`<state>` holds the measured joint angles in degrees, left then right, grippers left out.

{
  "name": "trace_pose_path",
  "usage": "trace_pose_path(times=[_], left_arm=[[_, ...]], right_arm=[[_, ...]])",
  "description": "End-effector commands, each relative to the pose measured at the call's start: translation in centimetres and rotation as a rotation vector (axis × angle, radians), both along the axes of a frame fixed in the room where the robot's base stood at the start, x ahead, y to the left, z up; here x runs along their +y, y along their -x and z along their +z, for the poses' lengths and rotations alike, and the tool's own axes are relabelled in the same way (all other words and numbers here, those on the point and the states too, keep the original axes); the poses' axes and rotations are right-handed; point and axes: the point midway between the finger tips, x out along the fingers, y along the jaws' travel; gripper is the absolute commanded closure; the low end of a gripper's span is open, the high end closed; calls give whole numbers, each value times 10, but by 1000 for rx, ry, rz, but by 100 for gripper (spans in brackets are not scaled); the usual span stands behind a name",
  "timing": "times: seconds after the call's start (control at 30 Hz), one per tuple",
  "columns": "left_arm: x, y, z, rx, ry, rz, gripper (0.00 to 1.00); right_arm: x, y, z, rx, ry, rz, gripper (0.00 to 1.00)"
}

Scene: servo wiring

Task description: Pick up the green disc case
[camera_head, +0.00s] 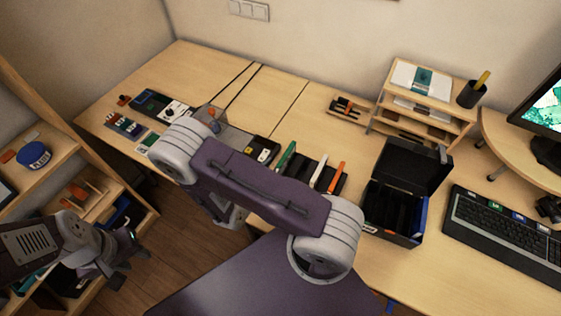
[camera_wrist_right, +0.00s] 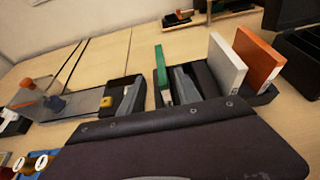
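The green disc case (camera_head: 286,156) stands upright in a dark rack, left of a white case (camera_head: 321,172) and an orange case (camera_head: 336,178). In the right wrist view the green case (camera_wrist_right: 160,70) is seen nearly edge-on. The right gripper (camera_wrist_right: 158,96) is open, with a grey finger on each side of the green case's lower part; I see no clear contact. The left gripper (camera_head: 128,264) is open and empty at the lower left, away from the table, near the shelf.
An open black box (camera_head: 395,205) stands right of the rack, with a keyboard (camera_head: 505,232) beyond it. A wooden organizer (camera_head: 418,107) is at the back. Electronic parts lie at the table's left. A wooden shelf (camera_head: 40,150) stands at far left.

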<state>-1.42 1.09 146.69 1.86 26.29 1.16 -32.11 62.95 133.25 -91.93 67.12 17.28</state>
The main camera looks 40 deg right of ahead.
Motion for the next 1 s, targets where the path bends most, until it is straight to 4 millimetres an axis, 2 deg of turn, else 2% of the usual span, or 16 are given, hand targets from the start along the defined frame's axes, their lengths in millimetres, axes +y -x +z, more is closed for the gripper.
trace_pose_path(times=[0.1, 0.3, 0.53, 0.7, 0.8, 1.0], left_arm=[[0, 0, 0, 0, 0, 0, 64], [0, 0, 5, 0, 0, 0, 64], [0, 0, 7, 0, 0, 0, 64], [0, 0, 14, 0, 0, 0, 64], [0, 0, 15, 0, 0, 0, 64], [0, 0, 14, 0, 0, 0, 64]], right_arm=[[0, -1, 0, -2, -1, 3, 60], [-25, -13, -10, -3, -1, -3, 60], [-36, -18, -14, -3, -3, -2, 60], [-64, -29, -23, -3, -3, -5, 60], [-74, -35, -29, -4, -3, -3, 60], [-76, -37, -31, -3, -3, 2, 60]])
